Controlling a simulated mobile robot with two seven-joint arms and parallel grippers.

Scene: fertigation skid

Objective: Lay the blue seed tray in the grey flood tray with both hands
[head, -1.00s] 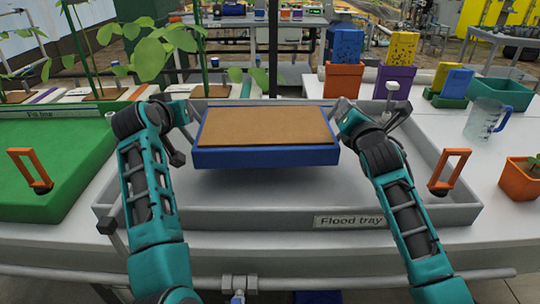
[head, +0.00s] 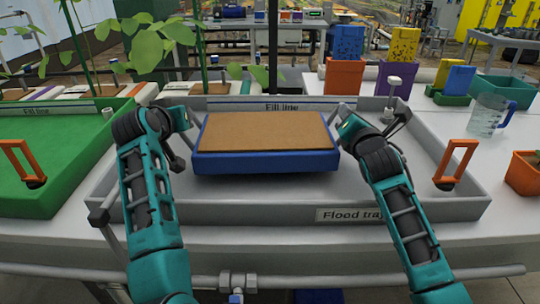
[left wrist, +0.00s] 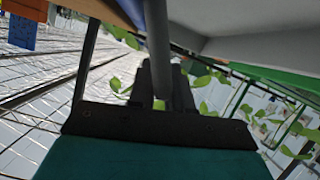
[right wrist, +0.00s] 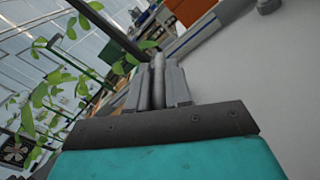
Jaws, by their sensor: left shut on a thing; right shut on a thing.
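The blue seed tray (head: 266,162), with a flat brown top, is held level between my two grippers in the head view. It is over the middle of the grey flood tray (head: 150,209), with a shadow beneath its front. My left gripper (head: 194,140) is shut at the seed tray's left end. My right gripper (head: 338,136) is shut at its right end. In the wrist views the fingers of the left gripper (left wrist: 161,100) and of the right gripper (right wrist: 157,85) are close together. The exact grip points are hard to see.
A green tray (head: 90,160) with an orange handle (head: 22,163) stands at the left. Another orange handle (head: 456,163) is at the flood tray's right side. A clear jug (head: 487,115) and an orange pot (head: 524,173) stand to the right. Seedlings (head: 150,50) are behind.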

